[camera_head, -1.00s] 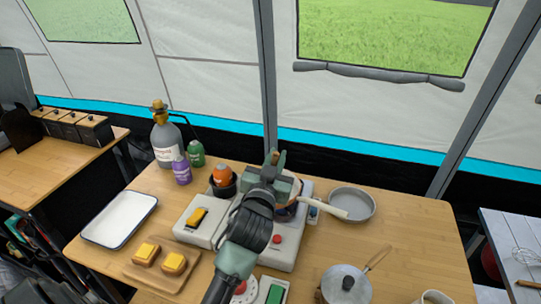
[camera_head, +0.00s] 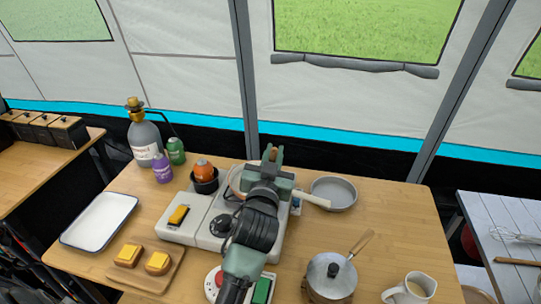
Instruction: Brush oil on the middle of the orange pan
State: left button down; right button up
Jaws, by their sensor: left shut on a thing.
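My left gripper (camera_head: 272,156) is above the stove (camera_head: 192,228). It is shut on a small brown thing, mostly hidden, and I cannot tell if it is a brush. A pan sits on the stove behind my arm; only part of its pale rim (camera_head: 235,181) and its cream handle (camera_head: 314,201), pointing right, show. The middle of the pan is hidden, and its orange colour is not clear from here. An orange rounded thing (camera_head: 203,168) stands in a black cup at the stove's back left. My right gripper is not in view.
A grey pan (camera_head: 334,192) lies right of the stove. A lidded pot (camera_head: 331,276) and a mug (camera_head: 410,289) stand at the front right. A white tray (camera_head: 73,237), a board with yellow-topped bread (camera_head: 172,275) and bottles (camera_head: 162,168) are left.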

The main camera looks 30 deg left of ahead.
pick_arm(q)
jog(key=w+a+p, duration=0.1)
jog(key=a+p, duration=0.2)
jog(key=a, duration=0.5)
jog(key=shift+a, duration=0.25)
jog(key=shift+w+d, duration=0.2)
jog(key=shift+d, duration=1)
jog(key=shift+w+d, duration=0.2)
jog(key=shift+d, duration=0.95)
jog(key=shift+d, duration=2.1)
jog(key=w+a+p, duration=0.1)
jog(key=a+p, duration=0.1)
jog(key=a, duration=0.6)
jog(key=shift+w+a+p, duration=0.3)
jog(key=shift+w, duration=0.1)
jog(key=shift+r, duration=0.1)
notch_tip(320, 180, up, 6)
jog(key=p, duration=0.6)
